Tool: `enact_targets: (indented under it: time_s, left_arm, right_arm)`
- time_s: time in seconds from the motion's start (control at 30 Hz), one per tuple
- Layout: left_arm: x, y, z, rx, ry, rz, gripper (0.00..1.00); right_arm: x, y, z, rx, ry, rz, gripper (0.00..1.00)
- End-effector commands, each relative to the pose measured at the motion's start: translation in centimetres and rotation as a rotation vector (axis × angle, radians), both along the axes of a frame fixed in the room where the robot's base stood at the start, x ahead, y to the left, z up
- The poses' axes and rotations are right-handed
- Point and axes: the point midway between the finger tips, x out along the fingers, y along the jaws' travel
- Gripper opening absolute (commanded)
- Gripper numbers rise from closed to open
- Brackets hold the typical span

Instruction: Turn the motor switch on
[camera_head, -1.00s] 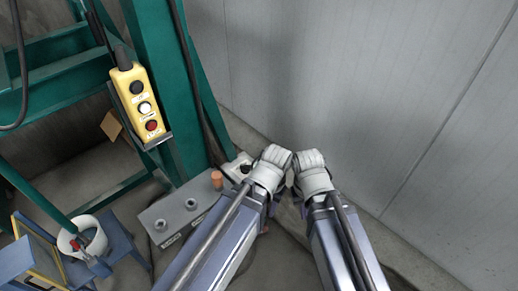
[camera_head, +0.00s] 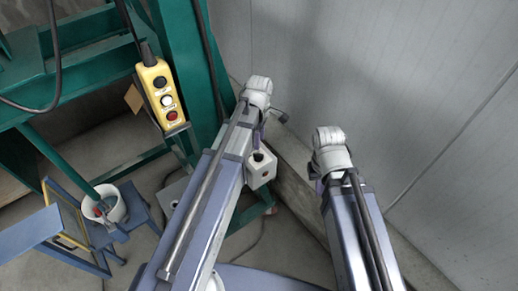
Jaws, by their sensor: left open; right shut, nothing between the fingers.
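A small white box with a black knob (camera_head: 261,170) sits low beside my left forearm, close to the wall base. A yellow control pendant (camera_head: 163,93) with black, white and red buttons hangs on the green frame. No label is readable, so I cannot tell which one is the motor switch. My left gripper (camera_head: 281,117) is open and mostly hidden behind its wrist, above and apart from the white box in the picture. My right gripper (camera_head: 314,175) is shut and empty, largely hidden by its wrist, to the right of the white box.
The green steel frame (camera_head: 178,45) stands at the left. A grey box (camera_head: 172,193) is partly hidden behind my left arm. A blue stand (camera_head: 137,207) with a white bucket (camera_head: 113,211) is at lower left. A grey panel wall (camera_head: 400,70) closes the right side.

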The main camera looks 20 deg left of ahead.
Motion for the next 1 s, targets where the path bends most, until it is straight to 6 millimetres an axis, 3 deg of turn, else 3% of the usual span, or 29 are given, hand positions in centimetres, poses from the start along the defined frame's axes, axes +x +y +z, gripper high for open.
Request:
enact_targets:
  time_s: [0.37, 1.0]
  left_arm:
    - [0.1, 0.1, -0.8, -0.001, -0.001, 0.022, 0.45]
    - [0.1, 0.1, -7.7, -0.001, -0.001, 0.02, 0.45]
  right_arm:
    - [0.0, 0.0, -0.8, 0.0, 0.0, 0.0, 0.0]
    - [0.0, 0.0, -7.7, 0.0, 0.0, -0.001, 0.0]
